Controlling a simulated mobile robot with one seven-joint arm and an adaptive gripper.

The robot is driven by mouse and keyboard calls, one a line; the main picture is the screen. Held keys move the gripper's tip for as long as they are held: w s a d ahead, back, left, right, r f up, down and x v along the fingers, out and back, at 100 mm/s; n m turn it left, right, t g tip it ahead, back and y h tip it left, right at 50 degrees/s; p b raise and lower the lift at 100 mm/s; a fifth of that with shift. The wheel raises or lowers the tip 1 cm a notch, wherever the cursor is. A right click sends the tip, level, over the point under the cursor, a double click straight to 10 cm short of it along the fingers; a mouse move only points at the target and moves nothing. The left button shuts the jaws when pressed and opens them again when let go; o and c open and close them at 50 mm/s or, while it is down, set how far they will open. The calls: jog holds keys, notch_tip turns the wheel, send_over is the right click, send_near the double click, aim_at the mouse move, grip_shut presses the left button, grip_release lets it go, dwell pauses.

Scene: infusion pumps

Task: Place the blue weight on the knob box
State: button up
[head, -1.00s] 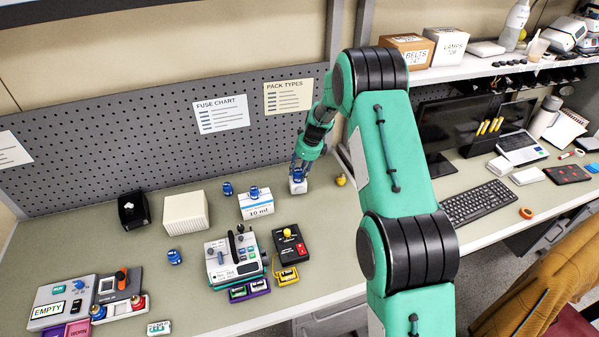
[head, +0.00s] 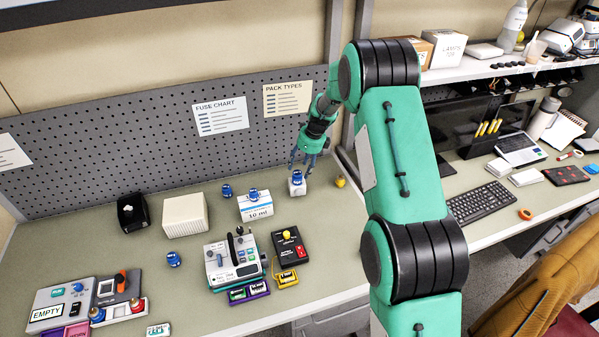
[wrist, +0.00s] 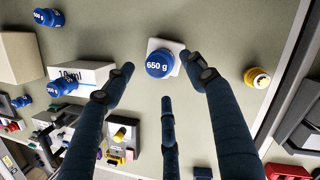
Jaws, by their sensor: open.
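In the head view, the weight (head: 297,176) and the block (head: 297,188) stand toward the back of the bench. My gripper (head: 306,160) is open and empty just above the weight. In the wrist view, its spread fingers (wrist: 159,75) reach toward the weight, apart from it. A black box with a yellow knob (head: 290,247) stands nearer the front; it also shows in the wrist view (wrist: 121,150).
Other blue weights stand on the bench (head: 227,190) (head: 174,259) and on the 10 ml box (head: 254,193). A yellow weight (head: 340,181) is right of the white block. A grey device (head: 228,255) stands left of the black box. Bare bench lies around the white block.

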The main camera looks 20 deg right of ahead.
jog(key=v, duration=0.7)
jog(key=shift+r, duration=0.2)
jog(key=shift+s, duration=0.1)
jog(key=s+a+r+n+t, duration=0.1)
jog(key=s+a+r+n, duration=0.25)
jog(key=s+r, duration=0.4)
jog(key=s+a+r+n+h, duration=0.1)
jog(key=s+a+r+n, duration=0.1)
jog(key=s+r+n, duration=0.45)
jog(key=s+a+r+n+t, duration=0.1)
jog(key=s+a+r+n, duration=0.2)
jog(key=s+r, duration=0.65)
jog(key=s+a+r+n, duration=0.1)
jog(key=s+n, duration=0.6)
jog(key=s, duration=0.7)
jog(key=s+a+r+n+t+h, duration=0.1)
jog(key=s+r+n, duration=0.2)
jog(key=s+n, duration=0.4)
jog(key=s, duration=0.8)
jog(key=shift+s+a+r+t, duration=0.3)
jog(key=shift+s+a+r, duration=0.05)
jog(key=shift+a+r, duration=0.05)
